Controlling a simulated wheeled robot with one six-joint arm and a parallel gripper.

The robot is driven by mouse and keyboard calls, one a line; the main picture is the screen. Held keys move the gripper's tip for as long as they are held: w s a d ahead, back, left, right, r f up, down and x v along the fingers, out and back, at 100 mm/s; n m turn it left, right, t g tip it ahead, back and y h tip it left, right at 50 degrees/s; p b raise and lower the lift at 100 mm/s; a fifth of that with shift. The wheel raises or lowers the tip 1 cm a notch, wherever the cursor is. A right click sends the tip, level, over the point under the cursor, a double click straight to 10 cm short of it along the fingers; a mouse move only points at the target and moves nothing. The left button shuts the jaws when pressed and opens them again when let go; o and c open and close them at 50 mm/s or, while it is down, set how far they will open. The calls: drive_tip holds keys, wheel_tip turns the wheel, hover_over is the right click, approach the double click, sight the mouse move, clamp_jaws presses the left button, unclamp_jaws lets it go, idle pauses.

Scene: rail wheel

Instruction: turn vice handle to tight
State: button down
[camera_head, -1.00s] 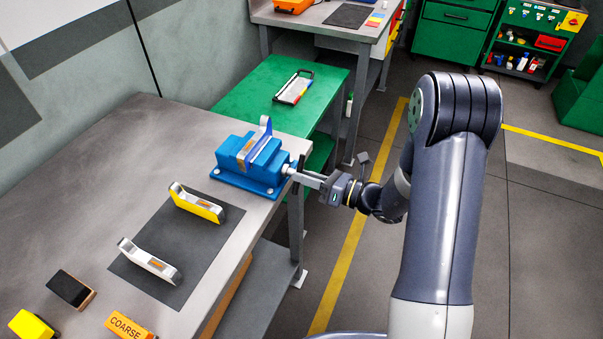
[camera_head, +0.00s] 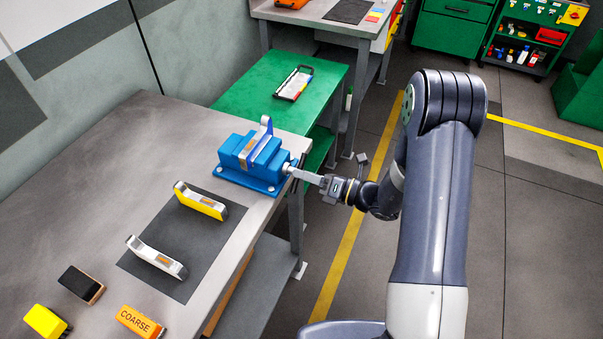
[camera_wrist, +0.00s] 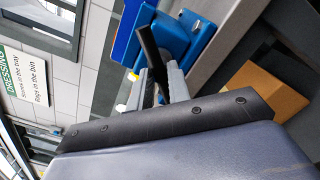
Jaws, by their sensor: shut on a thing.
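The blue vice (camera_head: 236,165) is fixed near the right edge of the grey bench. An upright part with a blue face (camera_head: 265,128) stands between its jaws. My gripper (camera_head: 303,175) is at the vice's right side, at the screw end beyond the bench edge. In the wrist view, the grey fingers (camera_wrist: 163,86) are closed around the dark handle bar (camera_wrist: 149,48), with the blue vice body (camera_wrist: 172,40) behind.
A dark mat (camera_head: 150,236) on the bench holds a yellow-sided bracket (camera_head: 202,205) and a silver bracket (camera_head: 155,262). An orange COARSE block (camera_head: 139,321), a yellow block (camera_head: 45,322) and a dark block (camera_head: 82,284) lie nearer. A green table (camera_head: 245,95) stands behind the vice.

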drive_tip(key=m+p, duration=0.3)
drive_tip(key=m, duration=0.1)
idle(0.4)
drive_tip(key=shift+m, duration=0.3)
drive_tip(key=shift+m+p, duration=1.55)
drive_tip(key=shift+m, duration=0.65)
drive_tip(key=c, duration=1.3)
unclamp_jaws()
